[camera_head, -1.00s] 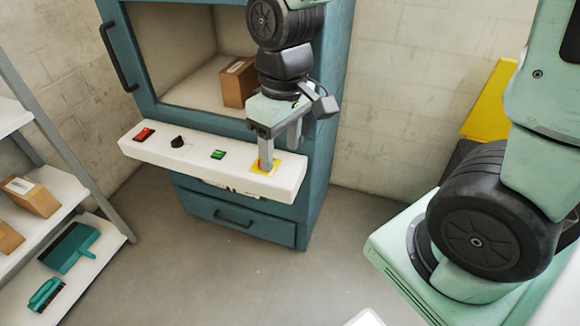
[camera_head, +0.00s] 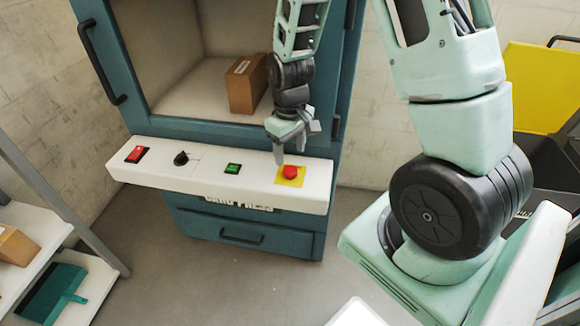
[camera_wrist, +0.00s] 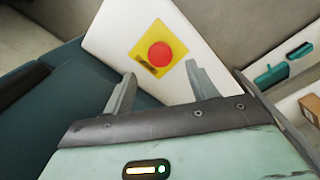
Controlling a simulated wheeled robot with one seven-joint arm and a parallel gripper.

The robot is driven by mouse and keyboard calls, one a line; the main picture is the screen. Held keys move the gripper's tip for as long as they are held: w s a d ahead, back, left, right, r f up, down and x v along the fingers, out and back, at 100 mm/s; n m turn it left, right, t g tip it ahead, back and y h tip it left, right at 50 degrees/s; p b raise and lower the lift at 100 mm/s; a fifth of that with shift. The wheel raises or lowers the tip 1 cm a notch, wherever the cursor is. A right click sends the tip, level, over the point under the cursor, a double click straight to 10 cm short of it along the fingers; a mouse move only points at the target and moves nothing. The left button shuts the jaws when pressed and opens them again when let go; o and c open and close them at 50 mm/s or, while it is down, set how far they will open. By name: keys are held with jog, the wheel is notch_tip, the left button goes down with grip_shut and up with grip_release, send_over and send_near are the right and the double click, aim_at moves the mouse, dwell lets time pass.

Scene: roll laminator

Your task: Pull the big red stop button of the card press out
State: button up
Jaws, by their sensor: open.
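The big red stop button (camera_head: 290,172) sits on a yellow square plate at the right end of the white control panel (camera_head: 215,172) of the card press (camera_head: 195,120). In the wrist view the round red button (camera_wrist: 160,55) shows fully on its yellow plate, beyond my fingertips. My gripper (camera_head: 292,152) is above and beside the button in the head view, apart from it. In the wrist view my gripper (camera_wrist: 160,68) has its two fingers spread wide with nothing between them. I cannot tell whether the button is pressed in or out.
The panel also has a red switch (camera_head: 137,154), a black knob (camera_head: 181,158) and a green switch (camera_head: 233,169). A cardboard box (camera_head: 246,84) stands inside the press. A shelf (camera_head: 85,270) is at the left and a yellow bin (camera_head: 540,88) at the right.

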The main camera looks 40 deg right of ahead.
aim_at(290, 170)
notch_tip(290, 170, down, 6)
jog(key=shift+r+b, duration=0.25)
jog(key=shift+b, duration=0.05)
grip_shut()
jog(key=shift+r+p, duration=0.65)
jog(key=shift+p, duration=0.1)
jog(key=shift+w+f, duration=0.1)
grip_release()
